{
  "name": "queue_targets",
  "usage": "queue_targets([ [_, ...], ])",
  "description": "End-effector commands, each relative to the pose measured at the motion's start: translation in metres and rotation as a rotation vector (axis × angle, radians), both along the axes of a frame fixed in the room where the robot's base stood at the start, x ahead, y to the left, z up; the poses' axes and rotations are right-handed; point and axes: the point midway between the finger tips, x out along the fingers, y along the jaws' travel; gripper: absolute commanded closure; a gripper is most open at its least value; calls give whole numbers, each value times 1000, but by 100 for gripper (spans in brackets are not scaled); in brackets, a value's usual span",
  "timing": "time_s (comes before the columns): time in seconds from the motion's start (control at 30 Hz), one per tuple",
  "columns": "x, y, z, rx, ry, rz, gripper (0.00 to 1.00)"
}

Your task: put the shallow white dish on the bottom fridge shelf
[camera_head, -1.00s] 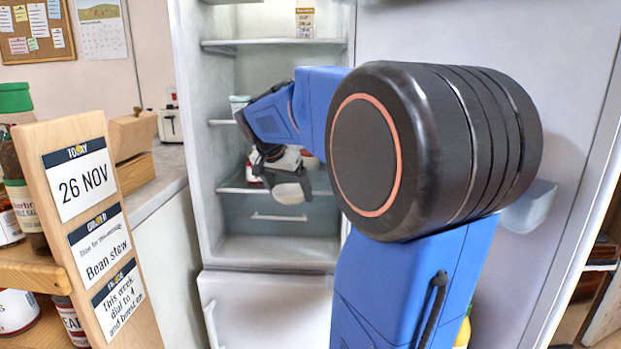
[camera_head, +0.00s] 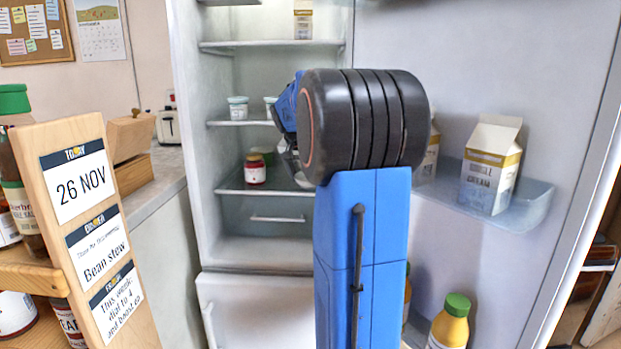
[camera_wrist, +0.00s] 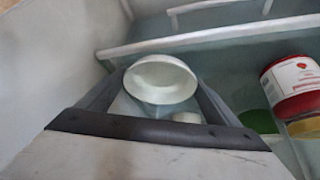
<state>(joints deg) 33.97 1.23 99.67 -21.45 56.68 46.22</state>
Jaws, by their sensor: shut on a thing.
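The shallow white dish (camera_wrist: 162,77) is between the fingers of my gripper (camera_wrist: 160,88) in the wrist view. My gripper is shut on it. In the head view only a pale edge of the dish (camera_head: 303,180) shows; my black arm joint hides the rest and most of the gripper. The dish is inside the open fridge, around the level of the bottom shelf (camera_head: 236,190). I cannot tell whether it touches the shelf. A red jar with a white label (camera_head: 255,170) stands on that shelf, left of the dish.
A green item (camera_head: 266,154) is behind the red jar. White tubs (camera_head: 238,108) stand on the shelf above. The door at right holds a cream carton (camera_head: 490,165) and a yellow bottle with a green cap (camera_head: 449,322). A wooden sign board (camera_head: 92,235) is at left.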

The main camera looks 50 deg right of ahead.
Motion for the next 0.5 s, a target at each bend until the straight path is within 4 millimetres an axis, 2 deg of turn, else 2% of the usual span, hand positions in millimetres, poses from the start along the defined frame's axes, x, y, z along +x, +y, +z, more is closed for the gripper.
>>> queue_targets([
  [0.07, 3, -12, 0, 0, -1, -3, 42],
  [0.5, 3, -11, -8, -1, -2, 0, 42],
])
